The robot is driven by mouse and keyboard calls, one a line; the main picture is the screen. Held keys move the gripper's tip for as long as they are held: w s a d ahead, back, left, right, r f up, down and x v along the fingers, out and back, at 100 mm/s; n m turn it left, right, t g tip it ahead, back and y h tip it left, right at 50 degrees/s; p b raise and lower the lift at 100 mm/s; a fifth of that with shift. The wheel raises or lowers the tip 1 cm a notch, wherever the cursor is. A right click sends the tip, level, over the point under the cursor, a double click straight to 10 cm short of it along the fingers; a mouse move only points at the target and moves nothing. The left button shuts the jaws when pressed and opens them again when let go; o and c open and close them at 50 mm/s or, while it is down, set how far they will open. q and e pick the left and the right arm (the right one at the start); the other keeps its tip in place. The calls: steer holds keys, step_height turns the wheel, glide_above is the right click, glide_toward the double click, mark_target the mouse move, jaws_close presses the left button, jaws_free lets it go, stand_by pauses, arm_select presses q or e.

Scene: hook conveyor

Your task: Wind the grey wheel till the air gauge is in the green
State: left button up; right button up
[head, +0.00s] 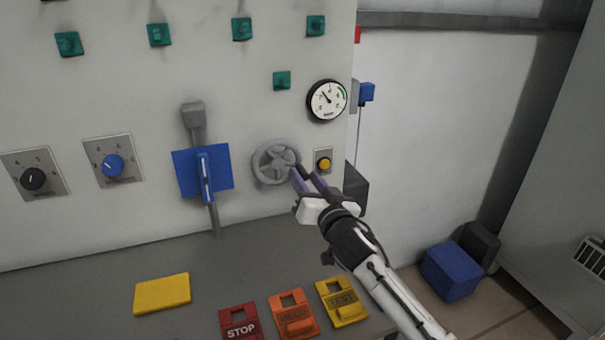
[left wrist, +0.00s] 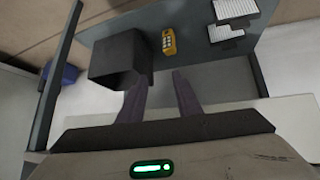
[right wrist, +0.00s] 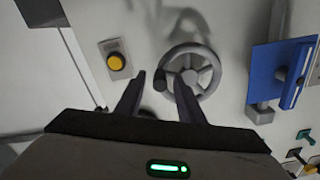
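The grey wheel (head: 275,163) is a spoked handwheel on the upright panel, right of the blue plate. The round white air gauge (head: 327,100) is above and right of it. Its needle points to the upper left, outside the green band on the right side of its dial. My right gripper (head: 305,176) is at the wheel's lower right edge. My left gripper (left wrist: 160,82) is open and empty, away from the panel and outside the head view.
A yellow button (head: 323,163) sits just right of the wheel. A blue plate with a lever (head: 203,170) is to its left. STOP (head: 240,324), HELD (head: 293,315) and TEST (head: 342,302) blocks lie on the ledge below. The left wrist view shows a dark box (left wrist: 120,58) and a yellow handset (left wrist: 169,42).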

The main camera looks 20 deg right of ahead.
steer(key=shift+w, duration=0.95)
steer(key=shift+w+a, duration=0.1)
steer(key=shift+w, duration=0.2)
jaws_close()
arm_select(q)
steer(key=shift+w+r, duration=0.25)
steer(key=shift+w, duration=0.2)
steer(key=shift+s, duration=0.1)
arm_select(e)
steer(key=shift+r, duration=0.15)
